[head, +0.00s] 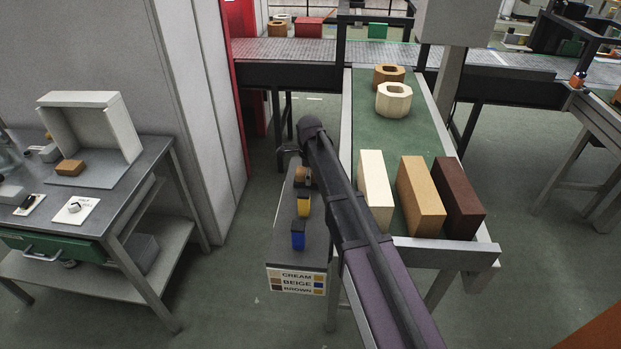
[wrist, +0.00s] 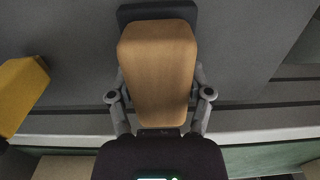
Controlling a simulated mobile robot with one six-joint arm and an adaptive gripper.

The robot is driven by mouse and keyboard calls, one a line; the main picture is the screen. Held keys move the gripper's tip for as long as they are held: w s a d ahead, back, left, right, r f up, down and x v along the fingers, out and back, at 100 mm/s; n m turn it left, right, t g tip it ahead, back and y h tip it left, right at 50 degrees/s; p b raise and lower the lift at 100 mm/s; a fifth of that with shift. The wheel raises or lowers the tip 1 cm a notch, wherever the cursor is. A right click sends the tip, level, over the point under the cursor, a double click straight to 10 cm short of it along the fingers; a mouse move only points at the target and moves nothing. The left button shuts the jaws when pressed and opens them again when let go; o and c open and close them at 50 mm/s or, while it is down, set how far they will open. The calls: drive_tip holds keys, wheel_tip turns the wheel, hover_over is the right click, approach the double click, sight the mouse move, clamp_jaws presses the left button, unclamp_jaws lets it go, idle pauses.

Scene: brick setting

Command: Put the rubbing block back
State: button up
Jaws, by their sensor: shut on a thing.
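A tan rubbing block (wrist: 158,70) with a dark base fills the middle of the wrist view. My gripper (wrist: 158,97) is shut on it, one finger on each side. In the head view the block (head: 303,174) shows small and partly hidden by my arm, at the far end of a narrow grey shelf (head: 287,250). A yellow block (head: 304,206) and a blue block (head: 298,235) stand nearer on that shelf. The yellow one also shows at the left of the wrist view (wrist: 20,92). I cannot tell whether the held block touches the shelf.
A label (head: 297,281) reading cream, beige, brown is on the shelf's front. Right of my arm, cream (head: 375,190), beige (head: 420,197) and brown (head: 460,198) bricks stand on a green belt (head: 423,130), with two ring-shaped pieces behind. A metal bench (head: 130,185) stands left.

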drive_tip(key=shift+f, duration=0.15)
drive_tip(key=o, duration=1.1)
drive_tip(key=shift+r, duration=0.2)
wheel_tip(320, 180, up, 12)
drive_tip(key=p, duration=1.2)
idle(0.6)
